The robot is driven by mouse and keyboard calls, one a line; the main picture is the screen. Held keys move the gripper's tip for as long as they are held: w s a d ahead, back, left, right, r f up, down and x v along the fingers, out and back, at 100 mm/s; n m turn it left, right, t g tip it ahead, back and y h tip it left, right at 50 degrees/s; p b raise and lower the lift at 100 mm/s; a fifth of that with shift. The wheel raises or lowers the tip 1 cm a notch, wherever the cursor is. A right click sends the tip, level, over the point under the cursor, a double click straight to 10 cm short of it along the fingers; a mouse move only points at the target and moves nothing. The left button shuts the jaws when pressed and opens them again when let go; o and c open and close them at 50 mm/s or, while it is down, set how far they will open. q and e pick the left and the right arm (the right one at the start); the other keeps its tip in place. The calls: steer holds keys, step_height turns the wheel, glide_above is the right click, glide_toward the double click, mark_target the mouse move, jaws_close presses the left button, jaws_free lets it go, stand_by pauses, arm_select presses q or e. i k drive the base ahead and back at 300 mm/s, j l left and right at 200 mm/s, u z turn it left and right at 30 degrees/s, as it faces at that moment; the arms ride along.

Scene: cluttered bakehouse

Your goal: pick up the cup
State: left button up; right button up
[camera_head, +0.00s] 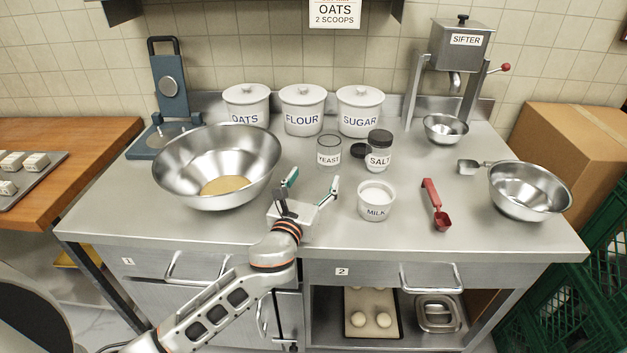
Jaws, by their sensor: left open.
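A small white cup labelled MILK (377,213) stands upright on the steel counter, right of the centre, with white contents showing inside. My left gripper (313,182) is over the counter just left of the cup, between it and the large steel bowl. Its two fingers are spread apart with nothing between them, and the cup is outside them. My right gripper is not in view.
The large bowl (215,190) stands left of my gripper. A YEAST jar (328,158) and a SALT jar (378,160) stand behind the cup. A red scoop (435,207) lies to its right. The counter (330,235) is bare along its front.

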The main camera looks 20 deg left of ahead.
mark_target(376, 197)
steer(key=k, duration=1)
